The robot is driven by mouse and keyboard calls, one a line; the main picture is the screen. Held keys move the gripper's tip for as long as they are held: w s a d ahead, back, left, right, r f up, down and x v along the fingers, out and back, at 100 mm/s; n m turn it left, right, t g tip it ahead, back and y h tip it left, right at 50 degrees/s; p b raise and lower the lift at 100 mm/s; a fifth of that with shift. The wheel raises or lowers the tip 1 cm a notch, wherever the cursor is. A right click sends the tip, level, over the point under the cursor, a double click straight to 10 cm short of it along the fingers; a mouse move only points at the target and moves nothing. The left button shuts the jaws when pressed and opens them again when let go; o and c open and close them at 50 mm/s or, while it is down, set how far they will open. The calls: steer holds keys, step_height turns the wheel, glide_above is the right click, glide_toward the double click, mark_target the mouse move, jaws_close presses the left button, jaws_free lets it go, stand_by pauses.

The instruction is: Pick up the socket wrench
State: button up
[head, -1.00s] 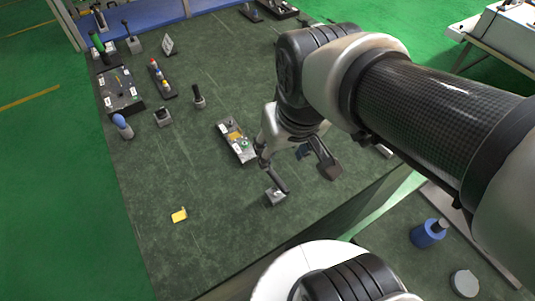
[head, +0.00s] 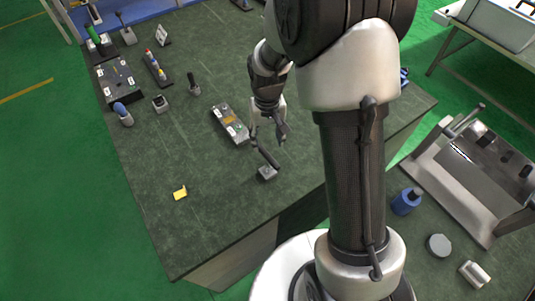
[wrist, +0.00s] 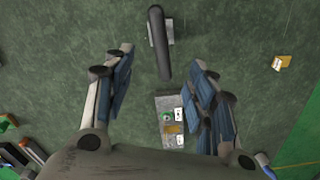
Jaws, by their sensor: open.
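A dark bar-like tool, which I take to be the socket wrench (head: 267,156), stands tilted in a small grey block (head: 267,174) on the dark green table. In the wrist view the wrench (wrist: 159,42) runs lengthwise, its near end close to the gap between my fingers, and the grey block (wrist: 172,29) shows behind it. My gripper (head: 268,134) is open and empty, pointing down just beyond the wrench. In the wrist view its blue-padded fingers (wrist: 161,74) are spread on either side, apart from the wrench.
A small grey tray with labels (head: 231,122) lies just left of my gripper. A yellow piece (head: 180,193) lies on clear tabletop. Several tools and a black panel (head: 119,82) stand at the far left. A blue cylinder (head: 406,201) is on the lower surface at right.

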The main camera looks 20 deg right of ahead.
mark_target(268, 165)
step_height(268, 165, down, 9)
steer(key=shift+f+b, duration=0.2)
steer(key=shift+b, duration=0.75)
steer(key=shift+s+f+b, duration=0.15)
steer(key=shift+f+b, duration=0.25)
steer(key=shift+f, duration=1)
steer(key=shift+s+f+b, duration=0.15)
steer(key=shift+f+b, duration=0.2)
steer(key=shift+f, duration=1)
steer(key=shift+r, duration=0.1)
steer(key=c, duration=1.1)
